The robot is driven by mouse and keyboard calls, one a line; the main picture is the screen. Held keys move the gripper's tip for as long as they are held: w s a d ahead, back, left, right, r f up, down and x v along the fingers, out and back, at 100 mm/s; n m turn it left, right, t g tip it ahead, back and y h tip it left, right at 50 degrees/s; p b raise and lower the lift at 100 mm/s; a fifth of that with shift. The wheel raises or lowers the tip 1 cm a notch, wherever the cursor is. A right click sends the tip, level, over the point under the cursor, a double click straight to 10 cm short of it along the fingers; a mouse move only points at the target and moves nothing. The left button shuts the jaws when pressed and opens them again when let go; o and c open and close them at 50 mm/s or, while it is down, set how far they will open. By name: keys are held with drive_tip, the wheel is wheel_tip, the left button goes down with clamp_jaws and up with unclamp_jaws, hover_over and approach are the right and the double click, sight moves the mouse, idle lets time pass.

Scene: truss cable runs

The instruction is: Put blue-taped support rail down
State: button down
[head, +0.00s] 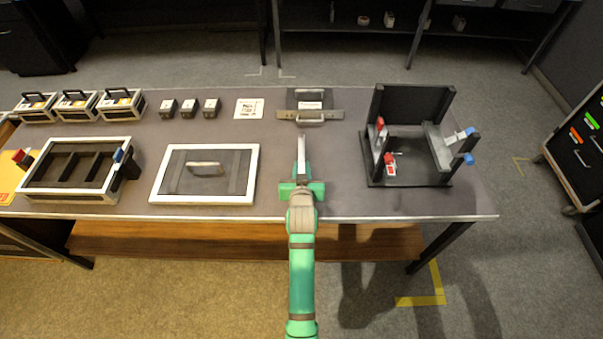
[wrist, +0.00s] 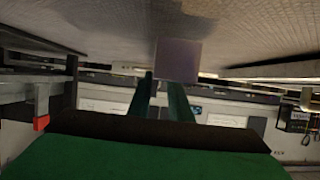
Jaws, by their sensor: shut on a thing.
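My gripper (head: 302,184) is over the front middle of the table, at the end of my green arm. It is shut on a slim grey bar, the support rail (head: 301,151), which points away toward the back of the table. No blue tape can be made out on it. In the wrist view a plain grey-purple square face (wrist: 178,60) shows at the tips of the two dark fingers (wrist: 162,98). Most of the rail is hidden there. I cannot tell whether the rail touches the table.
A black frame fixture (head: 412,100) with red and blue ends stands right. A white-rimmed panel (head: 203,198) and an open compartment tray (head: 77,193) lie left. Several handled cases (head: 120,106) and small blocks (head: 189,108) line the back. A handled plate (head: 310,115) lies beyond the rail.

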drive_tip(key=shift+f, duration=1.25)
drive_tip(key=shift+f, duration=0.1)
drive_tip(key=c, duration=1.6)
unclamp_jaws()
drive_tip(key=shift+f, duration=0.1)
drive_tip(key=shift+s, duration=0.1)
